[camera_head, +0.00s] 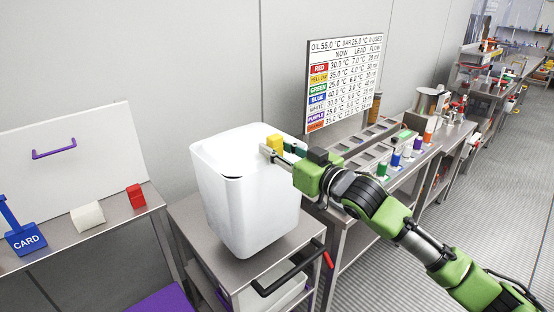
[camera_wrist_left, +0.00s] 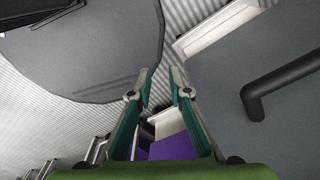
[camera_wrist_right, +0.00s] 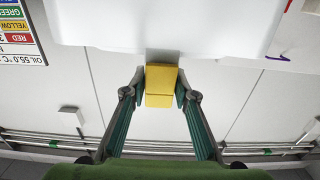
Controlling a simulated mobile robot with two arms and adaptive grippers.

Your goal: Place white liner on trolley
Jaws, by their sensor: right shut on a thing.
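A black trolley handle (camera_head: 288,275) with a red end is at the front. A counter with several coloured bottles stands right, behind my arm.

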